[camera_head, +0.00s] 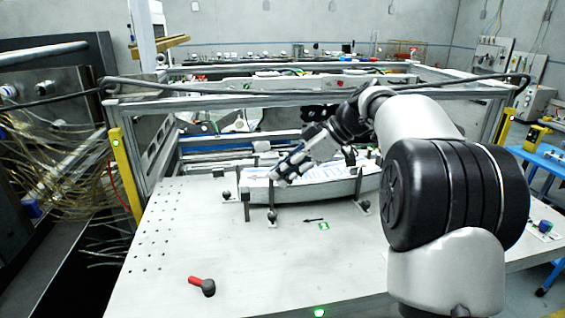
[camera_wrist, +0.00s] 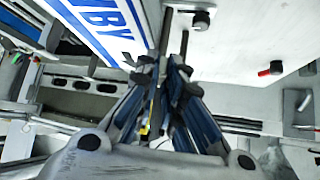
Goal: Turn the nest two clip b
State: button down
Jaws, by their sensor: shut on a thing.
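A long pale label stack with blue print (camera_head: 318,172) lies in a curved grey nest on the bench. It also shows at the upper left of the wrist view (camera_wrist: 105,28). Dark upright clips stand along its near side, one at the left end (camera_head: 246,206) and one farther right (camera_head: 358,185). My gripper (camera_head: 277,178) reaches down at the left part of the stack, and in the wrist view its fingers (camera_wrist: 163,68) converge. It is shut on a dark slim clip (camera_wrist: 165,32); the fingers hide its gripped part. No clip letter is readable.
Black knobs stand beside the nest, at the front (camera_head: 272,217), left (camera_head: 226,195) and right (camera_head: 364,206). A red-handled black tool (camera_head: 203,286) lies on the front bench. A metal frame (camera_head: 300,98) stands behind.

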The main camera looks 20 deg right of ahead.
jog(key=n+g+p, duration=0.1)
jog(key=p, duration=0.1)
jog(key=n+p, duration=0.1)
jog(key=shift+w+d+g+y+p, duration=0.15)
jog(key=shift+w+g+y+p, duration=0.15)
jog(key=shift+w+g+p, duration=0.1)
jog(key=shift+n, duration=0.5)
jog(key=c, duration=1.7)
grip_release()
jog(key=shift+v, duration=5.95)
